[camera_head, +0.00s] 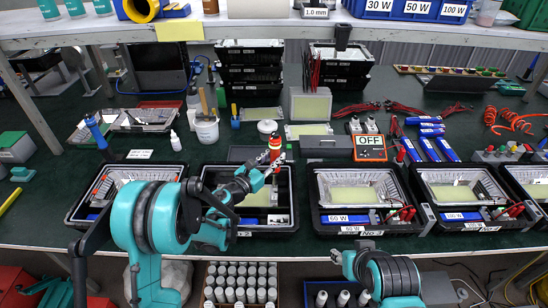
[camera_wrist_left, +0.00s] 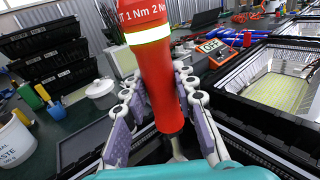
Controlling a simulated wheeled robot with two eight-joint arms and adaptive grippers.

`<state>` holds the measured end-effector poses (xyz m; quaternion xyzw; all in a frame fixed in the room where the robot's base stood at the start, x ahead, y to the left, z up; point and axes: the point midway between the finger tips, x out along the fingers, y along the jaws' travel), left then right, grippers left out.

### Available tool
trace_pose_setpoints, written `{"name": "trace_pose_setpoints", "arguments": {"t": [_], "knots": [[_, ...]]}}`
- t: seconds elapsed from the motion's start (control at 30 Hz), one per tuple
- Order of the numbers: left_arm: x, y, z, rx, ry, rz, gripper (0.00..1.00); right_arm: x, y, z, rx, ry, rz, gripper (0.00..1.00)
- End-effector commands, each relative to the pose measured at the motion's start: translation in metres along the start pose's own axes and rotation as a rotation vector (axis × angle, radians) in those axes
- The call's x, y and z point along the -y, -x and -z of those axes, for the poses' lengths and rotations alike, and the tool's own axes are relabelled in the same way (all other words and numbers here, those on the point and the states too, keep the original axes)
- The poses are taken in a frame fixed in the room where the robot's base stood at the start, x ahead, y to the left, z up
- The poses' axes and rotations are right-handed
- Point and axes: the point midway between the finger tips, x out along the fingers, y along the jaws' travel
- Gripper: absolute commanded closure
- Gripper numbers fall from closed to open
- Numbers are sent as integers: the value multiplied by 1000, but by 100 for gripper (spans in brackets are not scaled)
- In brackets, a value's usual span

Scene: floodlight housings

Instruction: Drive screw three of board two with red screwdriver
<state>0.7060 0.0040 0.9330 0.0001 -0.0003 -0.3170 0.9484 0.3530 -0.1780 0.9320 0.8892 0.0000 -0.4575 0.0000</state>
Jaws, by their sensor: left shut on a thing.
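The red screwdriver (camera_head: 275,148) stands roughly upright over the second housing from the left (camera_head: 291,222). My left gripper (camera_head: 272,168) is shut around its handle. In the left wrist view the red handle (camera_wrist_left: 157,75) is large, with a pale band and torque lettering, and sits between the two finger pads of my left gripper (camera_wrist_left: 165,125). A dark collar shows below the handle. The tip and any screw under it are hidden or too small to tell. The second housing holds a yellowish panel (camera_head: 258,197), partly hidden by my arm.
More open housings stand in a row: one at the left (camera_head: 78,213) and others at the right, including one marked 60 W (camera_head: 318,222).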

Motion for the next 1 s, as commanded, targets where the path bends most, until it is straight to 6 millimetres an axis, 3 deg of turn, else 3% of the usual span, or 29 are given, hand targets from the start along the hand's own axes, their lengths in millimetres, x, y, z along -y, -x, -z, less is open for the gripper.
{"name": "trace_pose_setpoints", "arguments": {"t": [1.0], "knots": [[0, 0, 8, 0, 1, 0, 100, 0, -2, -1, 0, 0, 0, 60]]}}
